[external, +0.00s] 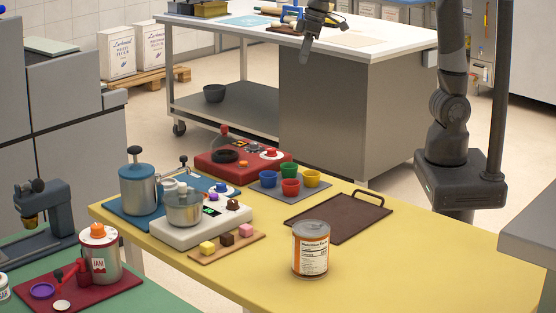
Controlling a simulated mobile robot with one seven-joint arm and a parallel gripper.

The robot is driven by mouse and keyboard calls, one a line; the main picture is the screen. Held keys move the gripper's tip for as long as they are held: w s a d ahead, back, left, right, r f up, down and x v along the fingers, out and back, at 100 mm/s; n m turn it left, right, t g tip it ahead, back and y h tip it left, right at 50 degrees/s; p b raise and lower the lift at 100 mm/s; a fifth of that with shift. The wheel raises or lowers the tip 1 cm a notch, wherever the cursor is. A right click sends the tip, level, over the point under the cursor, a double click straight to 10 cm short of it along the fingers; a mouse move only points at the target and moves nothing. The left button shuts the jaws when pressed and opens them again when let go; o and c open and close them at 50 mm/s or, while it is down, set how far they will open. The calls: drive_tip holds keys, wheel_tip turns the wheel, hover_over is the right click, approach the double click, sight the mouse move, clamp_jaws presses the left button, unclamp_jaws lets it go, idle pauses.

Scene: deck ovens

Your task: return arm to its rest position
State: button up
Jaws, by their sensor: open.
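My gripper (306,50) hangs at the top middle of the external view, with its fingers pointing down. It is open, and nothing shows between its fingers. It appears in front of the white-topped work table (400,50), above and beyond the yellow table (400,265). My arm's base and lower links stand at the right, behind the yellow table; the middle of the arm is out of the picture.
On the yellow table stand a can (311,250), a brown tray (340,219), several coloured cups (290,187), a red appliance (215,163), a white scale (190,234) with a pot, and a blue-topped pot (139,190). The table's right part is clear.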

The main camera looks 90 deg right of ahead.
drive_tip(key=s+d+f, duration=0.2)
drive_tip(key=s, duration=0.6)
drive_tip(key=s+d+f+t, duration=0.1)
drive_tip(key=s+d+f, duration=0.1)
drive_tip(key=s, duration=0.6)
drive_tip(key=s+d+f+t, duration=0.1)
drive_tip(key=s+d+f, duration=0.1)
drive_tip(key=s, duration=0.6)
drive_tip(key=shift+d+f+n+h, duration=0.15)
drive_tip(key=shift+f+n+h, duration=0.15)
drive_tip(key=shift+f, duration=0.05)
idle(0.3)
